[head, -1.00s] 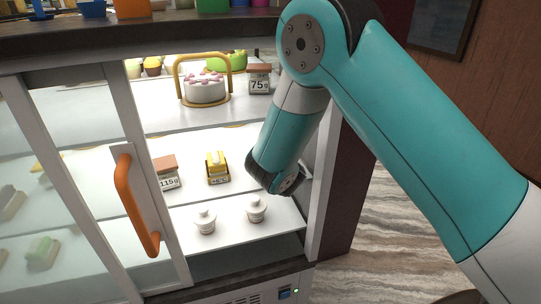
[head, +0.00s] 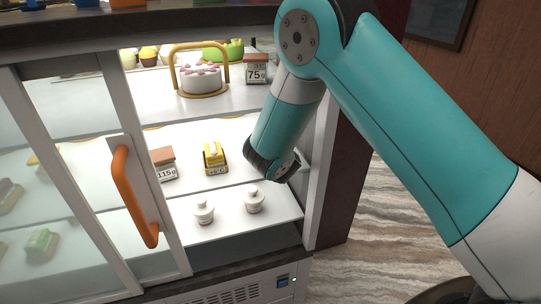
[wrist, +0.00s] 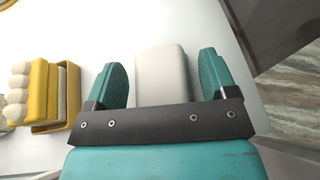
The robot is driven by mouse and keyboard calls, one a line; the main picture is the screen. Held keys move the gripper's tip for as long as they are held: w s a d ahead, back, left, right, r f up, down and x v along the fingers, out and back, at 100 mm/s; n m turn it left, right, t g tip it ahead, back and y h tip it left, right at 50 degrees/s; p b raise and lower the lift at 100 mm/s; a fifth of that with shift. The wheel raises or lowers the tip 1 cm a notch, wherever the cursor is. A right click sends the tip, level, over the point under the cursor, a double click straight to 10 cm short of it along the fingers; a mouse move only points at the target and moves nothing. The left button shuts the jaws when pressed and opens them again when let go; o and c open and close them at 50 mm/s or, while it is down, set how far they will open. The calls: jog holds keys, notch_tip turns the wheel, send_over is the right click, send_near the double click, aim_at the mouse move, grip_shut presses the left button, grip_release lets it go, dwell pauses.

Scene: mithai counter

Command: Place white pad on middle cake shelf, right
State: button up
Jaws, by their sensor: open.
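The white pad (wrist: 163,72) is a pale block with rounded edges in the wrist view. It lies over a white shelf surface (wrist: 232,32), between the two teal fingers of my gripper (wrist: 162,80). A narrow gap shows on each side of it, so the fingers are open. Its near end is hidden behind the dark gripper bar. In the head view my arm reaches into the lit cabinet over the right part of the middle shelf (head: 190,140), and the gripper and pad are hidden there.
A yellow tray with a sweet (wrist: 45,95) is left of my gripper; in the head view a similar one (head: 214,158) stands beside a 115g sign (head: 165,172). Two white jars (head: 204,211) stand below. The sliding glass door's orange handle (head: 133,200) is left, the dark cabinet side right.

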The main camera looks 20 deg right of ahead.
jog(key=s+d+r+m+g+b, duration=0.1)
jog(key=s+m+g, duration=0.2)
jog(key=s+m, duration=0.6)
jog(key=s+d+r+m+g+b, duration=0.1)
jog(key=s+d+m+g+b, duration=0.15)
jog(key=s+m, duration=0.6)
jog(key=s+a+r+m+g+y, duration=0.3)
jog(key=s+a+r+m+g, duration=0.1)
jog(key=s, duration=0.6)
jog(key=s+a+r+m+g+y, duration=0.2)
jog(key=s+a+r+m+g, duration=0.2)
jog(key=s, duration=0.7)
notch_tip(320, 180, up, 4)
jog(key=shift+f+m+y+p, duration=0.2)
jog(key=shift+m+y+p, duration=0.2)
jog(key=shift+m, duration=0.55)
